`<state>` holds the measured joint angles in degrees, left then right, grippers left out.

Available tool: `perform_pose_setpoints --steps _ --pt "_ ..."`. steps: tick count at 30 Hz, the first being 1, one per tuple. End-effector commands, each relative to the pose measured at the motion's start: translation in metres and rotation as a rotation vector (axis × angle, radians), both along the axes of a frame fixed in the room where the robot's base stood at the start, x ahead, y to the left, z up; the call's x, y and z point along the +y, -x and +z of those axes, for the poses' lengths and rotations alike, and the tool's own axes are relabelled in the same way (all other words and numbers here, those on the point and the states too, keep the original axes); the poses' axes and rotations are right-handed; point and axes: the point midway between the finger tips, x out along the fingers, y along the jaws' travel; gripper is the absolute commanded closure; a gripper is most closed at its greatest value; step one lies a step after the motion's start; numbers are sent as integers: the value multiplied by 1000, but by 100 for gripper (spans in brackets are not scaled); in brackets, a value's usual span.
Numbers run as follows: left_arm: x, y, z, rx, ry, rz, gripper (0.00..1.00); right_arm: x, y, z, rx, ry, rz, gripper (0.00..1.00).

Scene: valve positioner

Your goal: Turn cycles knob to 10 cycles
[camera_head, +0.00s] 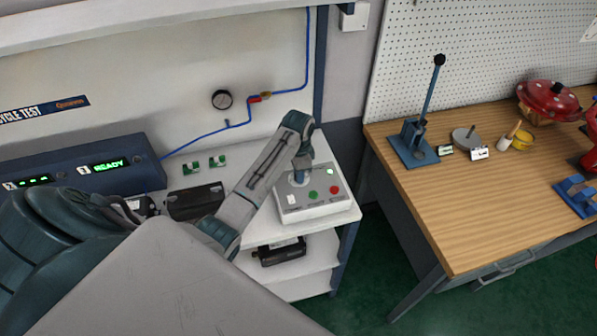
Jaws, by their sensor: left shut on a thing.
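A light grey control box (315,203) stands at the right end of the white bench, with a green button, a red button and a lit green lamp on its sloped top. My left arm comes in from the left and reaches over the box. My left gripper (299,178) points down at the left part of the box top and is shut on the cycles knob, which is mostly hidden by the gripper. The knob's setting cannot be read. My right gripper is not in view.
A blue unit with a green READY display (108,166) is at the left. Dark boxes (196,202) and small green parts lie on the white bench (170,172). A wooden table (500,205) with a lever press (414,140) stands to the right, across a gap.

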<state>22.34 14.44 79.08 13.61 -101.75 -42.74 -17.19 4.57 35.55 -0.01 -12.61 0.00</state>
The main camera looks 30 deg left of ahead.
Motion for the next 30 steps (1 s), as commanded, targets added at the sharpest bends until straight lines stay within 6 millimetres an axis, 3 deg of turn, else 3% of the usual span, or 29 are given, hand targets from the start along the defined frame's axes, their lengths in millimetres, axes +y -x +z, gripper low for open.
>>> perform_pose_setpoints --steps 12,30 --pt "0 0 0 -1 0 -226 96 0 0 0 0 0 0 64" --pt "0 0 0 -1 1 -272 96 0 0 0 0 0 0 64"
